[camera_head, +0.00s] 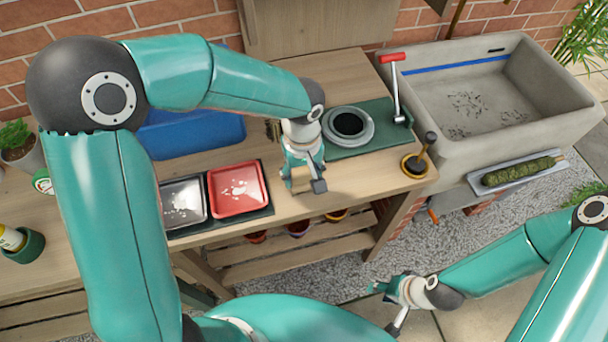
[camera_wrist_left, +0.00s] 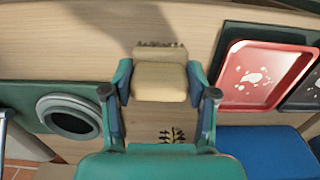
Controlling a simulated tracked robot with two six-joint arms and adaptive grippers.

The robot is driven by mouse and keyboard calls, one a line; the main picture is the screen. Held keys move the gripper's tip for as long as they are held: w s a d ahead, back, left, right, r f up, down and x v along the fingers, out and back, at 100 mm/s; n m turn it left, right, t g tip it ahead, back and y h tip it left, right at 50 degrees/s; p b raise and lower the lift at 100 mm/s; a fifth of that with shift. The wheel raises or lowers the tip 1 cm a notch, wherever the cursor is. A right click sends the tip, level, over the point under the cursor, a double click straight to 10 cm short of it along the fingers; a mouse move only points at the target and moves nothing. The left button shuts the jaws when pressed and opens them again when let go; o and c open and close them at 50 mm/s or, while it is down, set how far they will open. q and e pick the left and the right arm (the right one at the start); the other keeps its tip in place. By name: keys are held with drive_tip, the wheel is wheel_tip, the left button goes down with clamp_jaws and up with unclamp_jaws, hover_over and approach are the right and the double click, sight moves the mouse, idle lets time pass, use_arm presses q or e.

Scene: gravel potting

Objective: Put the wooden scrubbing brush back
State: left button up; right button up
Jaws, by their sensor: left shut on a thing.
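The wooden scrubbing brush (camera_wrist_left: 160,80) is a pale block with a short row of dark bristles along its far edge in the left wrist view. My left gripper (camera_wrist_left: 160,98) is shut on it, one finger on each side. A shadow lies on the bench beside the brush; I cannot tell whether it touches the wood. In the head view my left gripper (camera_head: 304,184) is over the bench's front part, right of the red tray, and mostly hides the brush. My right gripper (camera_head: 386,302) is open and empty over the paving, away from the bench.
The red tray (camera_head: 238,208) and a dark tray (camera_head: 183,222) lie left of my left gripper. A blue bin (camera_head: 195,135) stands behind. A tamper (camera_head: 426,145) and stone sink (camera_head: 450,145) are farther right.

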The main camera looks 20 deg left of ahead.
sight(302, 173)
use_arm(q)
drive_tip(key=shift+f, duration=0.4)
drive_tip(key=shift+f, duration=0.1)
drive_tip(key=o, duration=1.2)
wheel_tip(302, 173, up, 12)
drive_tip(key=shift+r, duration=0.2)
